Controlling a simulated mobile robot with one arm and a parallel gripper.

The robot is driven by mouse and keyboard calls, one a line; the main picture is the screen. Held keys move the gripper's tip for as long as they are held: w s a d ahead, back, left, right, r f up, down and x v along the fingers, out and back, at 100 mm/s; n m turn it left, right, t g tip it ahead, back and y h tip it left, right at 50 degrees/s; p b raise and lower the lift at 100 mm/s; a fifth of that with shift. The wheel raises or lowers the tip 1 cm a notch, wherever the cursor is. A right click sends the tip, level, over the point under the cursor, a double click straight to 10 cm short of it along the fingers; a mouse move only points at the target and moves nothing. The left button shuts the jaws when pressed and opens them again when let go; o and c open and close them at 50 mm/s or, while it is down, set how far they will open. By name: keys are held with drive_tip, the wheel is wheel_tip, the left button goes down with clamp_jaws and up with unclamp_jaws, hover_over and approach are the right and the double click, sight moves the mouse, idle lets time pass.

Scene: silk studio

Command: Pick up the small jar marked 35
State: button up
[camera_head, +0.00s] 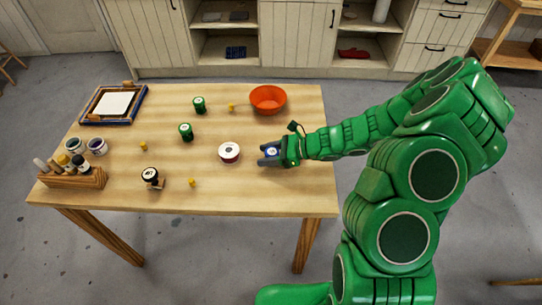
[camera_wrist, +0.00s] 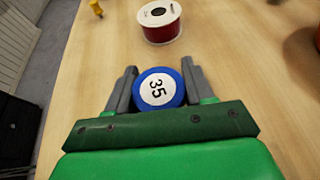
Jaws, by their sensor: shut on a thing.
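The small jar marked 35 (camera_wrist: 158,89) has a blue lid with a round white label, and it sits between the two grey fingers of my gripper (camera_wrist: 158,88) in the wrist view. The fingers are shut on the jar from both sides. In the head view my gripper (camera_head: 270,153) is over the right part of the table, and the jar (camera_head: 272,152) shows as a small blue and white spot between the fingers. I cannot tell whether the jar touches the table.
A red-sided spool with a white top (camera_head: 229,153) stands just left of my gripper. An orange bowl (camera_head: 268,99) is behind it. Green jars (camera_head: 186,131), small yellow pegs (camera_head: 192,183), a stamp marked 47 (camera_head: 151,176), a wooden rack (camera_head: 75,180) and a framed screen (camera_head: 113,104) stand on the table.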

sight(267, 151)
drive_tip(key=shift+r, duration=0.15)
drive_tip(key=shift+r, duration=4.9)
